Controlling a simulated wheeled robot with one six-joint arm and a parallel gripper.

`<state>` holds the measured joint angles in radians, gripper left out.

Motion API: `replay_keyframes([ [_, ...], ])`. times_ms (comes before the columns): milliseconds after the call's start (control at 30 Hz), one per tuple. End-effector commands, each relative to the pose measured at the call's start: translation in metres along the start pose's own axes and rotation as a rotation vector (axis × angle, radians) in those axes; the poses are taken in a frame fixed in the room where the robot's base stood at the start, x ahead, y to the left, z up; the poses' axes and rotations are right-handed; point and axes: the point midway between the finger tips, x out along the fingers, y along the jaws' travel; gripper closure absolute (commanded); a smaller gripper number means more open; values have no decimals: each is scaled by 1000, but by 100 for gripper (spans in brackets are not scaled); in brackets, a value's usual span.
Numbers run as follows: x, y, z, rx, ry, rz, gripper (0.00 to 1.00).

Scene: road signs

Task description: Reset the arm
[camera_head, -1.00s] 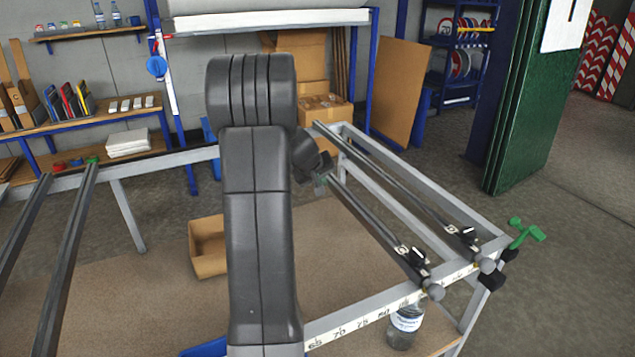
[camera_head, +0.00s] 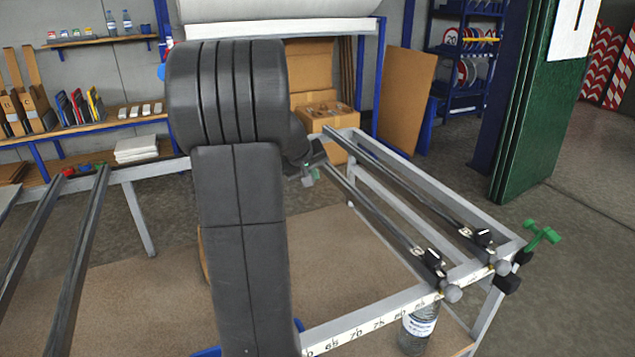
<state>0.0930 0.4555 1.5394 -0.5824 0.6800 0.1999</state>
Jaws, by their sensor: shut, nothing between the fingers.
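My arm stands upright in the left middle of the head view, with its dark grey links and ribbed joint large in front of the frame table. My gripper (camera_head: 316,157) shows only in part, as a small dark end to the right of the ribbed joint. It looks shut and empty. It appears near the far end of the dark rails, but I cannot tell how far apart they are. The metal frame table (camera_head: 375,324) has a numbered scale on its front edge.
A water bottle (camera_head: 418,328) stands below the front edge. A green door panel (camera_head: 548,110) stands at right. Open floor lies right of the table.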

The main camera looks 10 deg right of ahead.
Motion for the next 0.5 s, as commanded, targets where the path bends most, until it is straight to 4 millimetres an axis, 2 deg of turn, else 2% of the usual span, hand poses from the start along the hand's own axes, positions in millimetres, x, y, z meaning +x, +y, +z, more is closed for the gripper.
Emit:
replay_keyframes([
  [200,-15,0,0,-1,0,0,100],
  [500,-15,0,0,-1,0,0,100],
])
